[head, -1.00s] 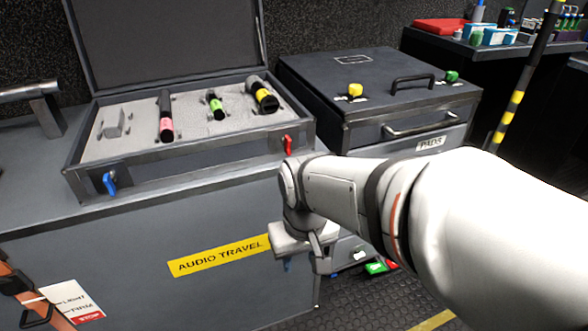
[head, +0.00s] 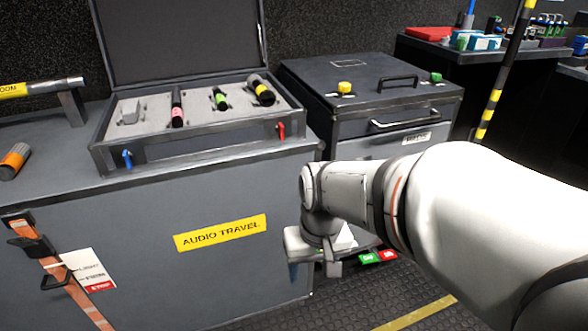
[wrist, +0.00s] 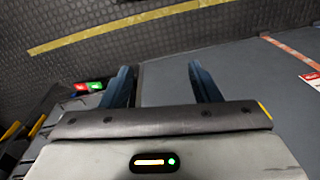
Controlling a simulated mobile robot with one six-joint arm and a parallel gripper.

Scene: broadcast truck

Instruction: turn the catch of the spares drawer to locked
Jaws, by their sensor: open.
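A grey drawer cabinet (head: 340,141) stands behind my arm, right of the big case. Its upper drawer has a bar handle (head: 405,124) and a white label I cannot read for sure. Its lower part is mostly hidden by my arm. A green marker (head: 369,258) and a red marker (head: 389,254) show low by its foot; they also show at the left in the wrist view. I cannot make out a spares label or its catch. My gripper (head: 314,268) points down, open and empty, before the big case's right front corner. Its blue fingers (wrist: 162,85) are apart in the wrist view.
The grey AUDIO TRAVEL case (head: 130,260) fills the left, with an open foam-lined case (head: 205,152) on top. An orange strap (head: 75,290) hangs down its front. A striped pole (head: 490,105) stands at the right. The dark floor (head: 350,300) is clear.

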